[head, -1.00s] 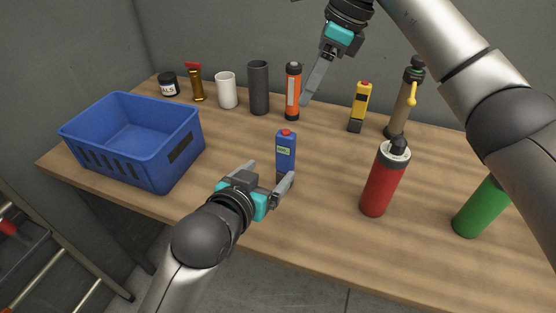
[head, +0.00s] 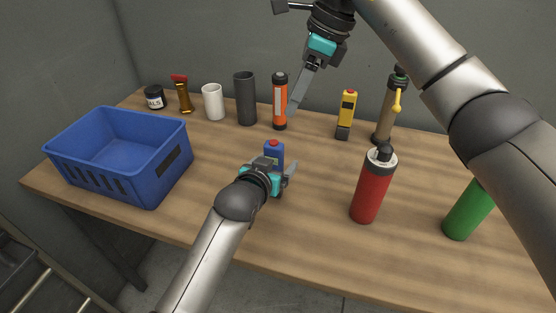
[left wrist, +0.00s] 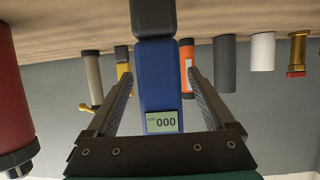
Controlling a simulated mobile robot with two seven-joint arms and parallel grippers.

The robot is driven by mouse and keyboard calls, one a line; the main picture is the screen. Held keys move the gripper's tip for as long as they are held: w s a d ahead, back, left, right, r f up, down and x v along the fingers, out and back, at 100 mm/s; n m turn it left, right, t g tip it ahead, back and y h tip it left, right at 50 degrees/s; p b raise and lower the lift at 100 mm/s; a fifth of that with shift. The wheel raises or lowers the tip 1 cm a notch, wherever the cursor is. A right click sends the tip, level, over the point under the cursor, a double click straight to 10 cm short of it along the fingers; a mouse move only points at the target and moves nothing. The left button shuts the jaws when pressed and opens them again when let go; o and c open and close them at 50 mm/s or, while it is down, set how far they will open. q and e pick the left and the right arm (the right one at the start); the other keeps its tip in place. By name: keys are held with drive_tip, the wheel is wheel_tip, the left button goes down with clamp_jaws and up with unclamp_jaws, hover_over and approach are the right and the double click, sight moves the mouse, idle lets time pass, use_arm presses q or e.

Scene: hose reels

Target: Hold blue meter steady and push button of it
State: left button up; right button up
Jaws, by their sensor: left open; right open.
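The blue meter (head: 274,150) stands upright on the wooden table, with a red button (head: 273,142) on top. Its lower part is hidden behind my left gripper in the head view. In the left wrist view, which is upside down, the blue meter (left wrist: 157,85) stands between the two open fingers, and its display reads 000. My left gripper (head: 275,178) is open around the meter, with gaps visible on both sides. My right gripper (head: 297,97) is raised above the back of the table and is open; only one finger shows clearly.
A blue crate (head: 95,170) stands at the left. Along the back are an orange flashlight-like cylinder (head: 280,103), a dark cylinder (head: 246,100), a white cup (head: 213,103) and a yellow meter (head: 346,113). A red cylinder (head: 368,190) and a green one (head: 468,212) stand at the right.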

use_arm(q)
drive_tip(key=shift+x, duration=0.85)
clamp_jaws()
use_arm(e)
clamp_jaws()
idle(0.4)
idle(1.5)
